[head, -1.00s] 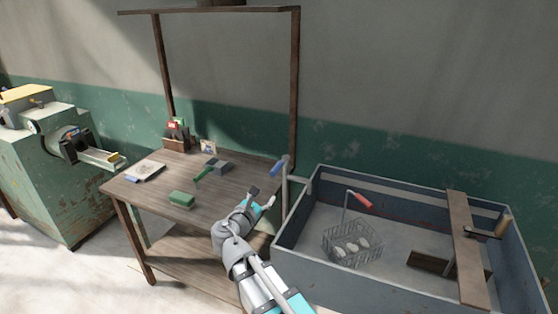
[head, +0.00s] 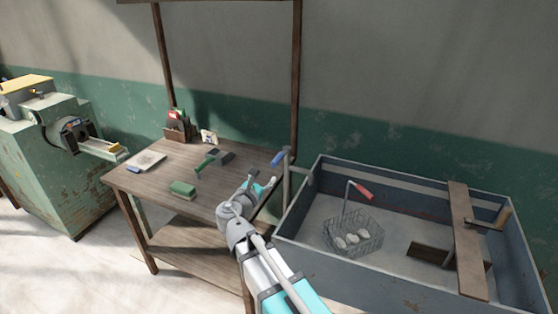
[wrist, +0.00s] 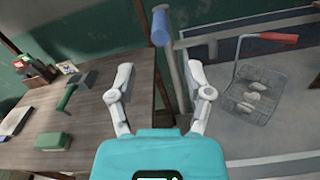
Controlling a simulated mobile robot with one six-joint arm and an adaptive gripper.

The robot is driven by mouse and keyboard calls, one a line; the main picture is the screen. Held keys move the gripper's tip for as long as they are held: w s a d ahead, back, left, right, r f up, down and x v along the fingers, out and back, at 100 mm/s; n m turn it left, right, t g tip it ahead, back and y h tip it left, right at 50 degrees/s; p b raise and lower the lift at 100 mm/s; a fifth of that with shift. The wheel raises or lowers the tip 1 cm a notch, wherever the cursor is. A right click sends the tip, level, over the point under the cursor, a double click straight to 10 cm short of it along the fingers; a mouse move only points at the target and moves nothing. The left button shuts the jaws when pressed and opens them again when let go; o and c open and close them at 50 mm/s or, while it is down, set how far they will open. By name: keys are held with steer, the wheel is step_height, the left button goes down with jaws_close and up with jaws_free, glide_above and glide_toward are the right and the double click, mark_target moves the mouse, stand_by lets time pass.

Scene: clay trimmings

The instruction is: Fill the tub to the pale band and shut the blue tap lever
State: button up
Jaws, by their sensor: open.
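The grey-blue tub (head: 408,282) stands at the right. A pale band (head: 405,186) runs along its inner back wall. I cannot make out a water surface in it. The blue tap lever (head: 279,158) tops an upright pipe (head: 286,185) at the tub's left corner, by the table. In the wrist view the lever (wrist: 160,28) is just beyond my fingers, near the middle. My gripper (head: 262,181) is open and empty, short of the lever and apart from it. Both fingers (wrist: 160,75) show in the wrist view.
A wire basket (head: 354,238) with pale lumps and a red-handled rod (head: 362,190) are in the tub. A plank (head: 465,235) crosses its right side. The wooden table (head: 150,180) bears a green block (head: 183,189) and tools. A green machine (head: 60,160) stands at left.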

mark_target(278, 160)
steer(key=x, duration=1)
steer(key=shift+w+d, duration=0.1)
steer(key=shift+w, duration=0.25)
jaws_close()
